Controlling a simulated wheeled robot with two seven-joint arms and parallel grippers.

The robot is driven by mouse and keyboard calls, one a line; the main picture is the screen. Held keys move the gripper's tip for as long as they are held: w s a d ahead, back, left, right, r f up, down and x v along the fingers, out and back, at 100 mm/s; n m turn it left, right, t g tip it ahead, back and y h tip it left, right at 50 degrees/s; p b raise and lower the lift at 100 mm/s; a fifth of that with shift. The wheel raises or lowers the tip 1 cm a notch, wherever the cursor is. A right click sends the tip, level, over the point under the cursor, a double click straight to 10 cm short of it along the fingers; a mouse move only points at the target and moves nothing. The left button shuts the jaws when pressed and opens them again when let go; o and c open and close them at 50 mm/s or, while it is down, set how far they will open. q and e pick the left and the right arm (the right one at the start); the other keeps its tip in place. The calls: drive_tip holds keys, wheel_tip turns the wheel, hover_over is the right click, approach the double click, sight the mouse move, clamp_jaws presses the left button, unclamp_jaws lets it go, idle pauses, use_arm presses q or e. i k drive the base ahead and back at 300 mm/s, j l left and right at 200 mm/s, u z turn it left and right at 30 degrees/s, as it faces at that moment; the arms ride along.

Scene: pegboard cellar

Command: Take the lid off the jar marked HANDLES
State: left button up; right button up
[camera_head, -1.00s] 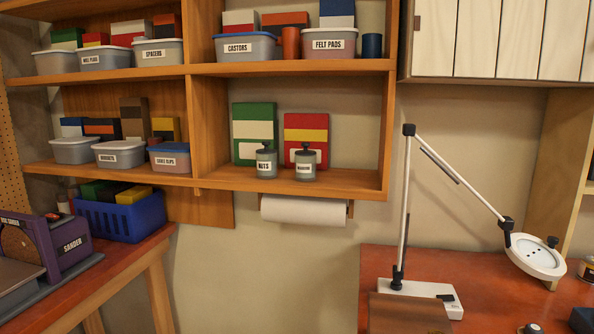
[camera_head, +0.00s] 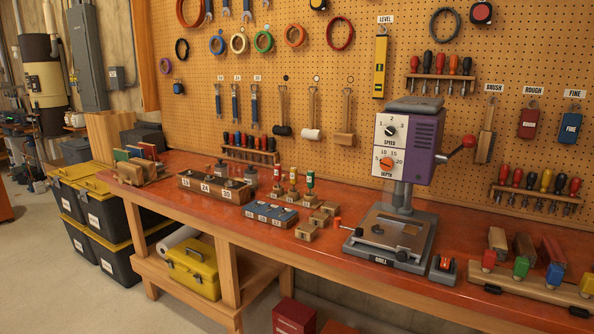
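No jar with a readable HANDLES label shows in the head view. Neither of my grippers is in view.
A purple drill press (camera_head: 412,145) stands on the bench to the right. A blue block tray (camera_head: 270,215) and small wooden blocks (camera_head: 306,231) lie nearer the front edge. Tools hang on the pegboard (camera_head: 290,60). Black bins (camera_head: 110,225) stand at left beside open floor.

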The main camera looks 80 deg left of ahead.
sight(220, 165)
drive_tip(key=u, duration=3.25)
drive_tip(key=i+j, duration=0.25)
drive_tip(key=i+z, duration=0.05)
